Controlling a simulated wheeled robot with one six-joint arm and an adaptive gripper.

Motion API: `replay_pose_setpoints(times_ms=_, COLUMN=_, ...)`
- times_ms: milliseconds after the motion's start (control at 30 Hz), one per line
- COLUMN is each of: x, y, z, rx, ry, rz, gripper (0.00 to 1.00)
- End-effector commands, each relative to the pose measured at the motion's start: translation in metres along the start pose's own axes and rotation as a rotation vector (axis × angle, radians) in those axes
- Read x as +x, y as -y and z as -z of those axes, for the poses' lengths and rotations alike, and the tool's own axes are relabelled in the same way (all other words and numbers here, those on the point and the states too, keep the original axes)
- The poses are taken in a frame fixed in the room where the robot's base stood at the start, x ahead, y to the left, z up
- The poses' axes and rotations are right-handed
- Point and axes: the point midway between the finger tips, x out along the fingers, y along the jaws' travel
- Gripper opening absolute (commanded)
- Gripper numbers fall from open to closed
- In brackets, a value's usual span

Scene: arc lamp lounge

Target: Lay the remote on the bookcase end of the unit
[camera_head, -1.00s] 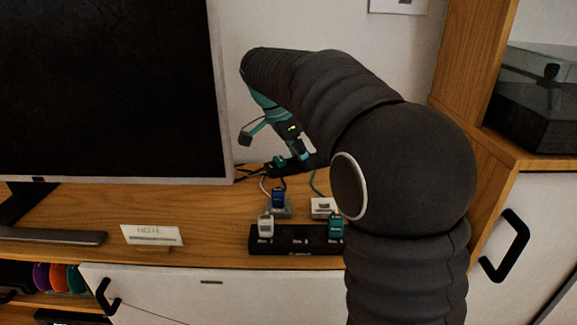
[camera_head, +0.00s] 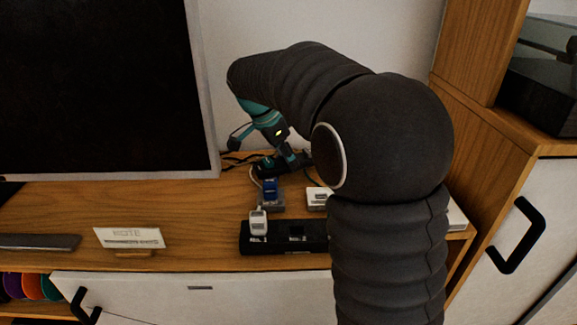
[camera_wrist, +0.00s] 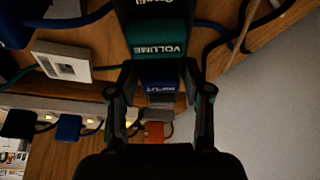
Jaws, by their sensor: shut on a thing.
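My gripper (camera_wrist: 160,88) is shut on a dark remote (camera_wrist: 151,12), seen close up in the wrist view. A green band (camera_wrist: 157,38) reading "VOLUME" and a blue band reading "INPUT" show between the fingers. I cannot tell whether the blue band belongs to the same thing. In the head view my gripper (camera_head: 290,158) is low over the back of the wooden unit top (camera_head: 190,205), right of the screen. A dark shape at its tip is hard to make out there. The bookcase (camera_head: 478,45) rises at the far right, apart from my gripper.
A black rack (camera_head: 285,243) holds a white upright device (camera_head: 258,222). A blue device (camera_head: 270,188) stands behind it. Cables and plugs lie near my gripper. The large screen (camera_head: 95,85) stands left, with a "NOTE" card (camera_head: 128,237) before it. My arm hides the rack's right end.

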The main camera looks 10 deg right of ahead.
Motion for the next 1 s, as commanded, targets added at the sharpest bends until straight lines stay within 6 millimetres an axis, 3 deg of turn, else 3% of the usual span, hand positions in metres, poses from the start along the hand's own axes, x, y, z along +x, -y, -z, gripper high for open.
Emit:
replay_pose_setpoints(times_ms=133, x=0.019, y=0.000, z=-0.008, rx=-0.001, ry=0.000, rz=-0.002, gripper=0.02)
replay_pose_setpoints(times_ms=500, x=0.024, y=0.000, z=-0.009, rx=0.001, ry=0.000, rz=0.000, gripper=0.02)
replay_pose_setpoints(times_ms=533, x=0.023, y=0.000, z=-0.009, rx=0.001, ry=0.000, rz=0.000, gripper=0.54)
replay_pose_setpoints(times_ms=600, x=0.022, y=0.000, z=-0.009, rx=0.001, ry=0.000, rz=0.000, gripper=0.72)
replay_pose_setpoints(times_ms=1000, x=0.018, y=0.000, z=-0.007, rx=0.001, ry=0.000, rz=0.000, gripper=0.74)
